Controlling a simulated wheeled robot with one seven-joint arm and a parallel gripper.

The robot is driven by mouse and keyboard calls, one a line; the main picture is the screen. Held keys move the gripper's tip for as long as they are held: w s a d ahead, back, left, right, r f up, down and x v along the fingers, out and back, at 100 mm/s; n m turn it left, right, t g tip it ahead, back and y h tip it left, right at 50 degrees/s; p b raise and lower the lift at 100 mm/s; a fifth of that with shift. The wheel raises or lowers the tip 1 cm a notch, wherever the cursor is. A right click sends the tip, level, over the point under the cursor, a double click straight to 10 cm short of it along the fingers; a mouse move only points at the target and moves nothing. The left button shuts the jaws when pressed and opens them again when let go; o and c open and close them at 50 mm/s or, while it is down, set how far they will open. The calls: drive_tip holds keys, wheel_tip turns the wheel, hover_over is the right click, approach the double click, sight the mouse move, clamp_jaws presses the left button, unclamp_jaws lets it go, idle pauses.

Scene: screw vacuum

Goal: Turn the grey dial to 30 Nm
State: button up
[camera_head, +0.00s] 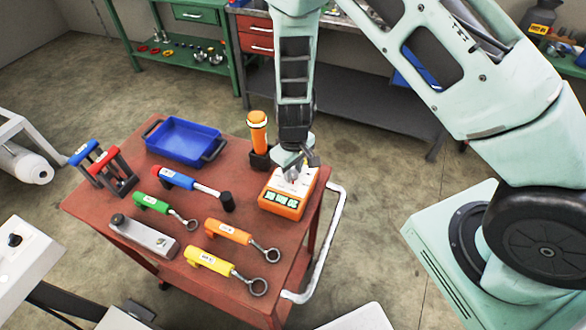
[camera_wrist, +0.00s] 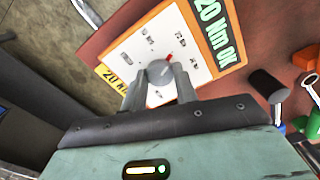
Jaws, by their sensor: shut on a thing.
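The grey dial (camera_wrist: 160,72) sits on the white face of an orange box (camera_head: 283,208). In the wrist view my gripper (camera_wrist: 160,82) has its two fingers on either side of the dial, shut on it. A red pointer mark shows at the dial's upper right edge. Small labels stand around the dial, too blurred to read surely. The box's green display (camera_wrist: 216,35) reads 20 Nm OK. In the head view my gripper (camera_head: 291,173) is over the box and hides the dial.
The box stands on a red-brown cart (camera_head: 90,208). An orange-topped tool (camera_head: 258,133) stands upright just behind it. A blue tray (camera_head: 185,140), several coloured wrenches and a grey block (camera_head: 143,236) lie to the left. A metal handle rail (camera_head: 322,245) runs along the right edge.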

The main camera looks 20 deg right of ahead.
sight(293, 173)
drive_tip(key=m, duration=0.4)
drive_tip(key=shift+m, duration=0.4)
drive_tip(key=m, duration=0.4)
drive_tip(key=shift+m, duration=0.3)
idle(0.3)
drive_tip(key=o, duration=1)
drive_tip(key=shift+r, duration=0.1)
wheel_tip(293, 173, up, 17)
drive_tip(key=shift+r+b, duration=0.15)
drive_tip(key=shift+b, duration=0.9)
